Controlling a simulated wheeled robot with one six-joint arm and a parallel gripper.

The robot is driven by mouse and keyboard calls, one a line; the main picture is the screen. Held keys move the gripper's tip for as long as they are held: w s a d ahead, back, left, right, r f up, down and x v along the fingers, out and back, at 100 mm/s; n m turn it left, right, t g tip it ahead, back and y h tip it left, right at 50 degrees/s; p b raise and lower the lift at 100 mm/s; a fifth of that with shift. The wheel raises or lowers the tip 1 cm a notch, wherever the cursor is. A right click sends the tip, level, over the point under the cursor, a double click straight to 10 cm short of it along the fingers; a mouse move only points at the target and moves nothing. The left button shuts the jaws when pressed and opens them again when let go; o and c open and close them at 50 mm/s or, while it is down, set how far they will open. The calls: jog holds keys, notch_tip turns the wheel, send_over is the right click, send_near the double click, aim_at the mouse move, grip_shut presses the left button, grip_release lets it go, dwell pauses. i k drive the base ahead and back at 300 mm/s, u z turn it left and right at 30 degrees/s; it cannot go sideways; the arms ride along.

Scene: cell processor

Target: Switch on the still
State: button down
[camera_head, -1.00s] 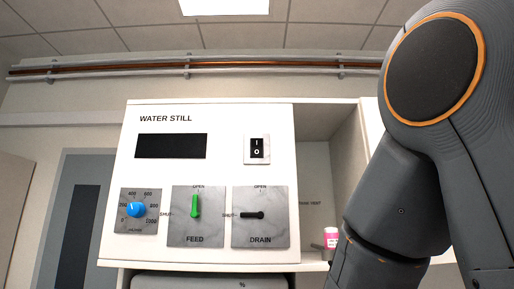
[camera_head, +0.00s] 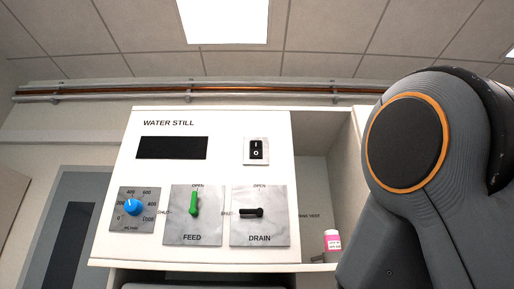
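The water still (camera_head: 222,125) is a white panel in the middle of the view. Its dark display (camera_head: 172,148) is blank. A black rocker switch (camera_head: 256,150) marked I and O sits on a plate at the upper right of the panel. The green feed lever (camera_head: 194,203) stands upright, toward OPEN. The black drain lever (camera_head: 248,212) lies level, toward SHUT. A blue dial (camera_head: 132,207) is at the lower left. My arm fills the right side, and my gripper is out of view.
A small white and pink labelled container (camera_head: 332,240) stands in the open bay right of the panel. Pipes (camera_head: 100,90) run along the wall above. A grey door (camera_head: 75,225) is at the left. The room directly before the panel looks clear.

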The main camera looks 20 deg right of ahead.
aim_at(255, 146)
jog(key=z, duration=1.9)
jog(key=k, duration=0.75)
jog(key=u, duration=0.85)
